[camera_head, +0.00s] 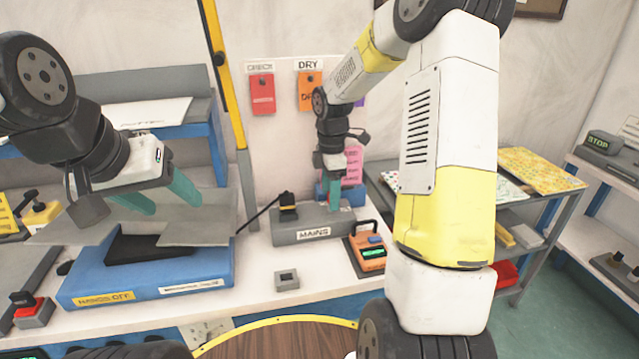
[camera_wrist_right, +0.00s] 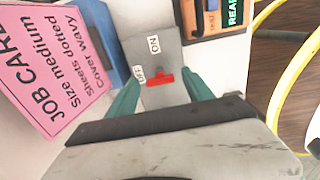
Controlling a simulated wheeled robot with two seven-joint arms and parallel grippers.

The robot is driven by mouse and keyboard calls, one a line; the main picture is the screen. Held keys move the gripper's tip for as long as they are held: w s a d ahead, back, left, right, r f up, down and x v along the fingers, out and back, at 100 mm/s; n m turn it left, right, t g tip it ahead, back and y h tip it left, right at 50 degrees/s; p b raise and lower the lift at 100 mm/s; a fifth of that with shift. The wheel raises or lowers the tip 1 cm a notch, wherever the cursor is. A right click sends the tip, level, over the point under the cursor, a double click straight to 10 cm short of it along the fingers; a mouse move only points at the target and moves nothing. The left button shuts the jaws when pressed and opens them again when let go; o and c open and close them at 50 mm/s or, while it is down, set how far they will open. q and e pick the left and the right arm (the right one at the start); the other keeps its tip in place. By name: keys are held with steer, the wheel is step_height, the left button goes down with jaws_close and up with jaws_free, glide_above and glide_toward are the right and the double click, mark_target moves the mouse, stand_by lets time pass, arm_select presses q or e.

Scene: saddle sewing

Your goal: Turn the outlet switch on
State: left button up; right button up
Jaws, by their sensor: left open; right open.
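The grey mains outlet block (camera_head: 300,236), labelled MAINS, lies on the white bench in the head view, with a black plug and cable (camera_head: 288,205) at its left end. Its red switch (camera_wrist_right: 160,78) shows in the right wrist view, beside the OFF label and apart from the ON label (camera_wrist_right: 153,43). My right gripper (camera_head: 340,195) is over the right end of the block. In the right wrist view its teal fingers are open (camera_wrist_right: 162,94), one on each side of the switch; contact cannot be told.
An orange device (camera_head: 368,252) with a green display stands just right of the block. A blue box (camera_head: 150,280) marked HANDS OFF is at the left. A pink job card (camera_wrist_right: 62,65) stands behind the block. A small grey square piece (camera_head: 287,280) lies in front on clear bench.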

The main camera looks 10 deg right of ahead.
jaws_close()
steer(key=shift+m, duration=0.3)
steer(key=m, duration=0.3)
steer(key=shift+m, duration=0.4)
steer(key=m, duration=0.9)
steer(key=shift+m, duration=2.3)
